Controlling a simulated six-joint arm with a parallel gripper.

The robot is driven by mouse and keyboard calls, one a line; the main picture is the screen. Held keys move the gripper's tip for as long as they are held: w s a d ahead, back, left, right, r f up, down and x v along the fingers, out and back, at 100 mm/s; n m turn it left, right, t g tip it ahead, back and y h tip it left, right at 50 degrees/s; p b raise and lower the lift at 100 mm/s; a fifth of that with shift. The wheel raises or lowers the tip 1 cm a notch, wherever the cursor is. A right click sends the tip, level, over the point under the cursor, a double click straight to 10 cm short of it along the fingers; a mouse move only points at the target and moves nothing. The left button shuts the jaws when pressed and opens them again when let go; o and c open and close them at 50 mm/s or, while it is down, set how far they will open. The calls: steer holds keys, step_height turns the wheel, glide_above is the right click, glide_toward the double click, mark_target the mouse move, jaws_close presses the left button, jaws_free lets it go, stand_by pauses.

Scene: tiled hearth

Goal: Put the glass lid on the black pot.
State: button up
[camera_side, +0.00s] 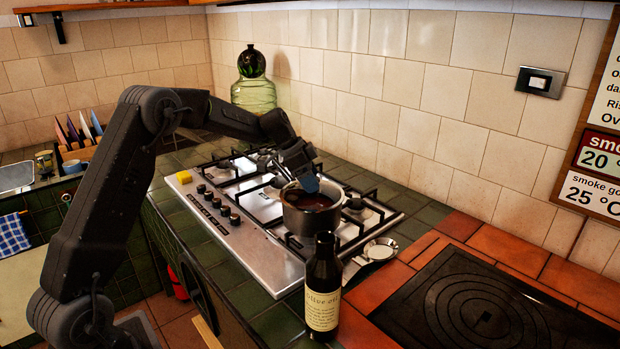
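The black pot (311,219) stands upright on the front right part of the gas hob, with dark reddish contents showing inside its rim. My gripper (307,184) is at the pot's back rim, pointing down over the opening. A small bluish piece shows at its tip; I cannot tell whether it is a finger or something held. Its finger gap is too small to make out. I cannot clearly identify the glass lid. A small round shiny object (380,249) lies on the tiles right of the hob; I cannot tell whether it is the lid.
A dark olive oil bottle (322,290) stands close in front of the pot. A green glass jar (254,95) is behind. A black hotplate (475,310) lies right.

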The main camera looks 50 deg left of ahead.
steer(key=shift+o, duration=0.3)
steer(key=shift+f, duration=0.1)
steer(key=v, duration=1.4)
steer(key=shift+w+d, duration=0.1)
steer(key=s+d+r+n+y, duration=0.1)
steer(key=s+d+r+n, duration=0.1)
steer(key=s+d, duration=0.6)
steer(key=s+d+r+n+y, duration=0.1)
steer(key=s+d+r+n, duration=0.1)
steer(key=s+d, duration=0.55)
steer(key=s+d+f+n, duration=0.2)
steer(key=s+d+f, duration=0.1)
steer(key=s, duration=0.4)
steer(key=s+d+f+n+t+y, duration=0.1)
steer(key=s+d+f, duration=0.2)
steer(key=s, duration=0.5)
steer(key=shift+f+n+y, duration=0.3)
steer(key=shift+f+n, duration=0.1)
